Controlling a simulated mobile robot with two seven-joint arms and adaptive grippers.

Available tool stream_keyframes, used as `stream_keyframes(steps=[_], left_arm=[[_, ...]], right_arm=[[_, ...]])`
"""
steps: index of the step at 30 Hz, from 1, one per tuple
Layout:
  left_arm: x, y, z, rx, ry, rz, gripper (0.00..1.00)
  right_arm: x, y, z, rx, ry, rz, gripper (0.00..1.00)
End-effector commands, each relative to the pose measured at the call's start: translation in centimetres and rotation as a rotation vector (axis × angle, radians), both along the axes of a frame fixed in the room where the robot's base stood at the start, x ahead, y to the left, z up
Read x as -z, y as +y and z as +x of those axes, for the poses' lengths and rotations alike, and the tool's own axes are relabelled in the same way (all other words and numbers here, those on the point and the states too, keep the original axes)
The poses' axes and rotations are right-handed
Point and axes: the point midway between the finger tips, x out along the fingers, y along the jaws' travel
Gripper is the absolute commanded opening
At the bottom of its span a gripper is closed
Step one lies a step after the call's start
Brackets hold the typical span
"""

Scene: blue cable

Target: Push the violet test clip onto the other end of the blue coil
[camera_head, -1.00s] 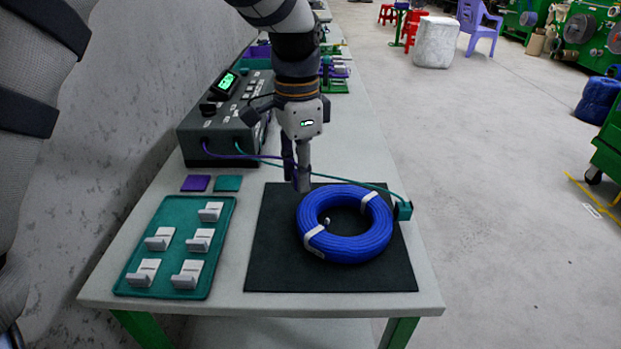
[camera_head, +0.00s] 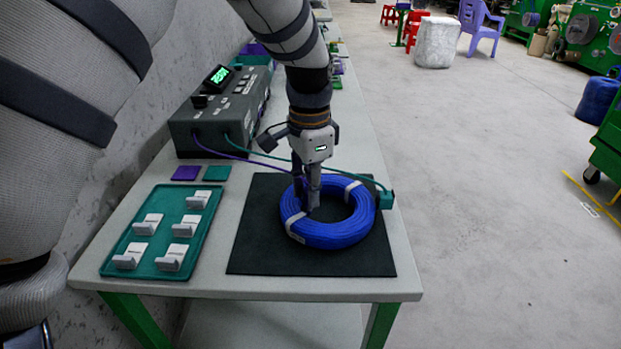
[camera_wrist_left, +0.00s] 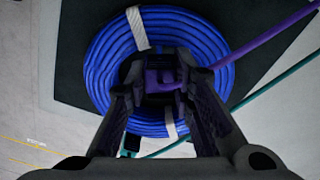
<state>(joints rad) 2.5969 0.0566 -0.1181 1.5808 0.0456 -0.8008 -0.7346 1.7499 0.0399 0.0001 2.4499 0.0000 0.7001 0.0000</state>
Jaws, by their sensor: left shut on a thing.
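The blue coil (camera_head: 345,234) lies flat on the black mat (camera_head: 250,250), bound with white ties. My left gripper (camera_head: 306,207) points down over the coil's left inner side, its tips at the centre hole. It is shut on the violet clip (camera_wrist_left: 163,78), seen between the fingers in the left wrist view. The violet lead (camera_head: 240,158) runs from the clip to the tester (camera_head: 220,118). The teal clip (camera_head: 385,200) sits at the coil's right outer edge. The coil's inner end is hidden by the gripper, so contact with the clip cannot be told. My right gripper is out of view.
The teal lead (camera_head: 262,155) crosses above the mat behind my left gripper. A green tray (camera_head: 112,262) with several grey-white pieces stands at the left. A violet pad (camera_head: 186,173) and a teal pad (camera_head: 216,173) lie behind it. The table's front edge is just beyond the mat.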

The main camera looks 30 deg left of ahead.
Motion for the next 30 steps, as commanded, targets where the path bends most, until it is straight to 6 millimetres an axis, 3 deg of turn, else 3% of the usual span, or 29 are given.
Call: stream_keyframes(steps=[30], left_arm=[[0.46,-0.05,-0.01,0.000,-0.002,-0.001,0.11]], right_arm=[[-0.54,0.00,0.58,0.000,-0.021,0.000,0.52]])
